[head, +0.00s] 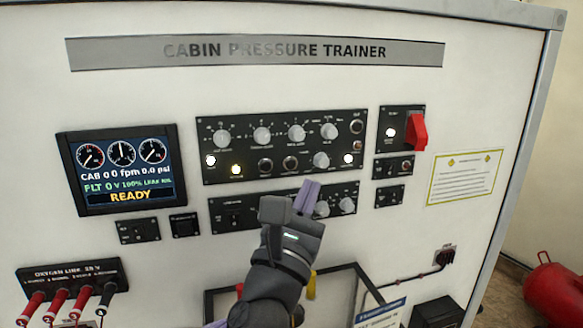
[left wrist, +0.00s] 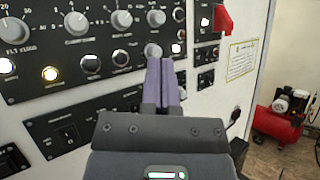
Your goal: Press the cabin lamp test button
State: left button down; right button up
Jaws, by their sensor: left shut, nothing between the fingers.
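The upper control panel (head: 210,135) on the white trainer wall carries knobs, lit lamps and dark round buttons. One dark button (head: 265,165) and another dark button (head: 290,163) sit in its lower row; they also show in the left wrist view (left wrist: 91,63). A further round button (head: 356,126) is at the upper right. The labels are too small to tell which is the lamp test. My left gripper (head: 309,190) is shut and empty, its purple fingertips just below the lower-row knob (head: 321,160). Contact cannot be told. My right gripper is not in view.
A lower panel (head: 218,216) is partly hidden behind my left gripper. A red guarded switch (head: 417,131) sticks out at the right. A display (head: 122,170) reads READY. Red-handled connectors (head: 57,300) stand at lower left. A red compressor (left wrist: 277,122) is on the floor.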

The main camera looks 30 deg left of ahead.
aim_at(291, 164)
pick_arm(q)
jog(key=w+a, duration=0.2)
jog(key=w+a+b, duration=0.1)
jog(key=w+a, duration=0.1)
jog(key=a, duration=0.1)
jog(key=shift+w, duration=0.1)
dwell(1.3)
dwell(0.7)
jog(key=shift+w+a, duration=0.25)
jog(key=shift+a, duration=0.05)
jog(key=shift+w+a, duration=0.3)
dwell(1.1)
jog(key=shift+d, duration=0.1)
jog(key=shift+s+d, duration=0.5)
